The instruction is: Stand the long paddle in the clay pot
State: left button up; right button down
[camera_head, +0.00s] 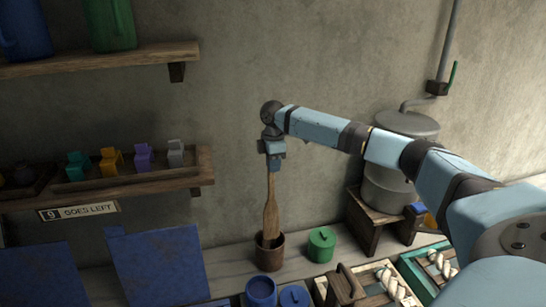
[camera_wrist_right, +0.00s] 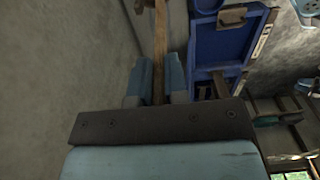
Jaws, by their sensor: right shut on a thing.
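The long wooden paddle (camera_head: 271,211) is upright in the head view, its broad lower end inside the mouth of the brown clay pot (camera_head: 270,257). Whether it touches the pot's bottom is hidden by the pot wall. My right gripper (camera_head: 273,167) is above the pot, shut on the top of the paddle's handle. In the right wrist view the handle (camera_wrist_right: 160,50) runs between the two blue fingers of my right gripper (camera_wrist_right: 158,82). My left gripper is in neither view.
A green lidded jar (camera_head: 321,245) stands right of the pot, and a blue jar (camera_head: 261,292) stands in front. A grey metal tank (camera_head: 398,160) sits on a wooden stand at right. A shelf (camera_head: 135,186) with several small coloured items is at left. The wall is close behind.

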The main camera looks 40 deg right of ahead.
aim_at(273, 197)
notch_tip(273, 197, down, 11)
jog(key=shift+f+b, duration=0.1)
jog(key=shift+b, duration=0.55)
jog(key=shift+f+b, duration=0.3)
jog(key=shift+f, duration=1.05)
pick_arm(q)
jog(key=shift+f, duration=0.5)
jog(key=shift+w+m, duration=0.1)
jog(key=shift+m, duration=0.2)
pick_arm(e)
jog(key=c, duration=1.1)
grip_release()
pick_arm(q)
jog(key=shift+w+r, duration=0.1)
